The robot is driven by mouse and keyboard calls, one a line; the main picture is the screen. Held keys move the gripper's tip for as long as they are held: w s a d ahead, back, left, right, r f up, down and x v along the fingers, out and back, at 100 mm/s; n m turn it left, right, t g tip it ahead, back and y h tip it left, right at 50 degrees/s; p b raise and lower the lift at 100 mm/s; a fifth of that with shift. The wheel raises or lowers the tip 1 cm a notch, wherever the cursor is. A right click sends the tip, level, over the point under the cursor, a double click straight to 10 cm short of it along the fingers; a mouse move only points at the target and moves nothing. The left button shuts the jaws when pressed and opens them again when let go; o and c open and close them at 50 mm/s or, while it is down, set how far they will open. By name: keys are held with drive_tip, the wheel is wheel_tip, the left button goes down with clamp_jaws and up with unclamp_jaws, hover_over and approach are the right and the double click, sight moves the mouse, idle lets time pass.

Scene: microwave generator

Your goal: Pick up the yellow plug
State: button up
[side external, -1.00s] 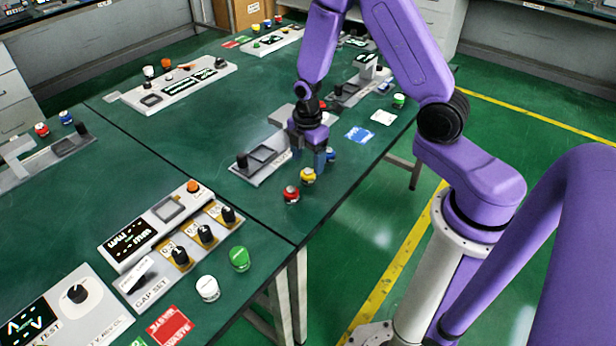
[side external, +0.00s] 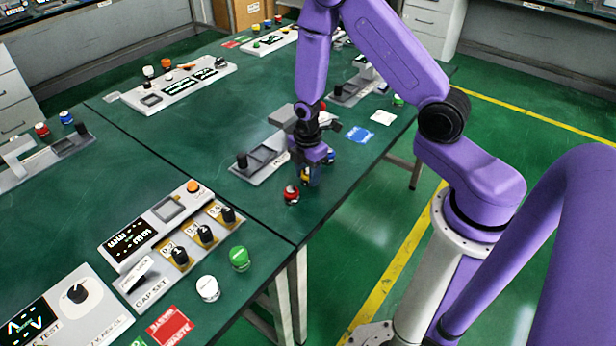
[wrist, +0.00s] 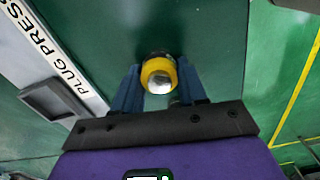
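The yellow plug (wrist: 158,72) shows in the wrist view between the two blue fingers of my gripper (wrist: 160,84), with a yellow ring around a pale top. The fingers lie on either side of it, very close; whether they press on it I cannot tell. In the side view only a little of the yellow plug (side external: 306,176) shows, the rest hidden by my gripper (side external: 312,172), which is low over the table there. I cannot tell whether the plug touches the table.
A red plug (side external: 291,194) stands just left and in front of my gripper. A blue plug (side external: 330,157) is close on its right. The grey plug press (side external: 262,158) stands to the left. The table's edge is near on the right. Green (side external: 240,258) and white (side external: 207,288) plugs stand in front.

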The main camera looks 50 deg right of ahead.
drive_tip(key=shift+c, duration=0.9)
drive_tip(key=shift+r, duration=0.1)
